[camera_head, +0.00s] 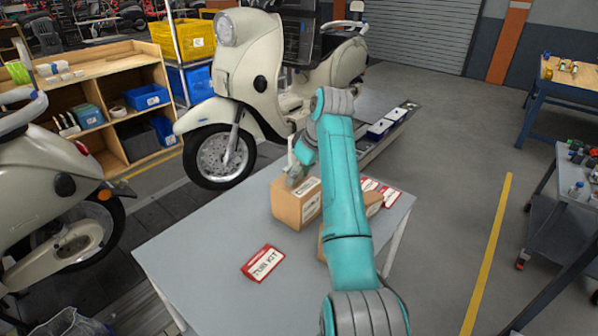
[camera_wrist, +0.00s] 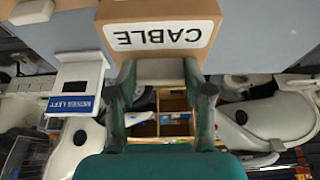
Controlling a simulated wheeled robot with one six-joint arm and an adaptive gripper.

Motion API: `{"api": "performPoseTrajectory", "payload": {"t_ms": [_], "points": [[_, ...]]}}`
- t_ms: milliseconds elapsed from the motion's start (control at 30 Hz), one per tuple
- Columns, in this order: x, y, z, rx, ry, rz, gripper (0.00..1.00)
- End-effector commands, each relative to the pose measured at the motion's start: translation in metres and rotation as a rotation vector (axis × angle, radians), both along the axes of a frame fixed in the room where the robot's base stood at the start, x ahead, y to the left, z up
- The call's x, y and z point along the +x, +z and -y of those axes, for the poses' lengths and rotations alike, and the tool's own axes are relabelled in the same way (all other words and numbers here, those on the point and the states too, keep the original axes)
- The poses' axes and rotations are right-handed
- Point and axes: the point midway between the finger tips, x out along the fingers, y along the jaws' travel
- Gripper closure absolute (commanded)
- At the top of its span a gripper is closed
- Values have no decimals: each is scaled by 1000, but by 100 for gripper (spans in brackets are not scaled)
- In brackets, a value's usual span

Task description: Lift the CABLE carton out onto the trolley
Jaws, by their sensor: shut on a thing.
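The CABLE carton (camera_wrist: 160,37) is a brown box with a white label, upside down at the top of the wrist view. In the head view, the carton (camera_head: 297,205) is at the far part of the grey table, its label too small to read. My gripper (camera_head: 297,178) is at its top. In the wrist view, my gripper (camera_wrist: 160,85) is shut on a pale part at the carton's edge. I cannot tell whether the carton touches the table. A grey trolley (camera_head: 545,205) with casters stands at the right.
The grey table (camera_head: 200,260) also holds a red and white kit card (camera_head: 262,263), and another brown carton (camera_head: 374,203) with red and white cards (camera_head: 385,188), partly behind my arm. Cream scooters (camera_head: 240,75) stand beyond and left. Open floor (camera_head: 450,170) lies between table and trolley.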

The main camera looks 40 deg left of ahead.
Motion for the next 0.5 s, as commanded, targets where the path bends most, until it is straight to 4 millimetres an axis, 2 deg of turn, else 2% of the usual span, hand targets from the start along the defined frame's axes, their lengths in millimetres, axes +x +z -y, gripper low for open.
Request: {"api": "performPoseTrajectory", "payload": {"t_ms": [400,433,500], "points": [[0,-2,0,1,0,0,100],[0,-2,0,0,0,0,44],[0,-2,0,0,0,0,26]]}}
